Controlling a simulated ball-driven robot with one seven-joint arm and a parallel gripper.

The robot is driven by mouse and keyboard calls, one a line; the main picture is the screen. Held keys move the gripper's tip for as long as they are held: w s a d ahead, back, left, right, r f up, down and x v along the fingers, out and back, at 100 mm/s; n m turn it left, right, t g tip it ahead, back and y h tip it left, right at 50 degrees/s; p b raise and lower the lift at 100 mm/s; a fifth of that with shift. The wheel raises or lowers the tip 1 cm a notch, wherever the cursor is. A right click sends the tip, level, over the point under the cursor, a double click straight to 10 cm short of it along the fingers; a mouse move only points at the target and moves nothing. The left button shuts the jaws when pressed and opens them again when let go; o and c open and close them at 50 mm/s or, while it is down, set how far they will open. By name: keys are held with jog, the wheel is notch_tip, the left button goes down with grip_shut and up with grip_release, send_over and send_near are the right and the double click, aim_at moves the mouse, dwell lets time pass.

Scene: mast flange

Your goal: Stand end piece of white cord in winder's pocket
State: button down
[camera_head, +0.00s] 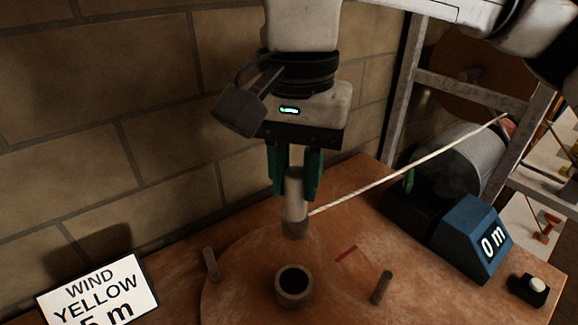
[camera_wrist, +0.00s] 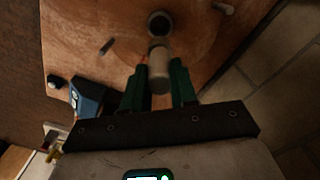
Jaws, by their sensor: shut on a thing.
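The end piece (camera_head: 294,190) is a pale upright cylinder held between the green fingers of my gripper (camera_head: 295,172), which is shut on it. A white cord (camera_head: 405,168) runs from its lower part up to the right. The winder's round wooden disc (camera_head: 235,285) lies below. Its pocket (camera_head: 293,283), a dark open-topped round cup, stands nearer the camera than the end piece, apart from it. In the wrist view the end piece (camera_wrist: 159,68) shows between the fingers (camera_wrist: 159,85), just below the pocket (camera_wrist: 160,22). Whether its lower end touches the disc is unclear.
Pegs stand on the disc left (camera_head: 211,264) and right (camera_head: 381,288) of the pocket. A blue counter (camera_head: 474,238) reads "0 m". A sign (camera_head: 97,297) reads "WIND YELLOW", its last line partly cut off. A grey drum (camera_head: 458,158) and metal frame (camera_head: 398,95) stand right; a block wall is behind.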

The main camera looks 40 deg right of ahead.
aim_at(295, 203)
jog(key=shift+f, duration=0.2)
notch_tip(295, 203, down, 15)
jog(key=b, duration=1.2)
jog(key=shift+r, duration=0.2)
dwell(0.3)
jog(key=c, duration=0.8)
grip_release()
notch_tip(295, 203, up, 11)
jog(key=shift+f+p, duration=0.1)
jog(key=shift+p, duration=0.85)
jog(key=shift+s, duration=0.1)
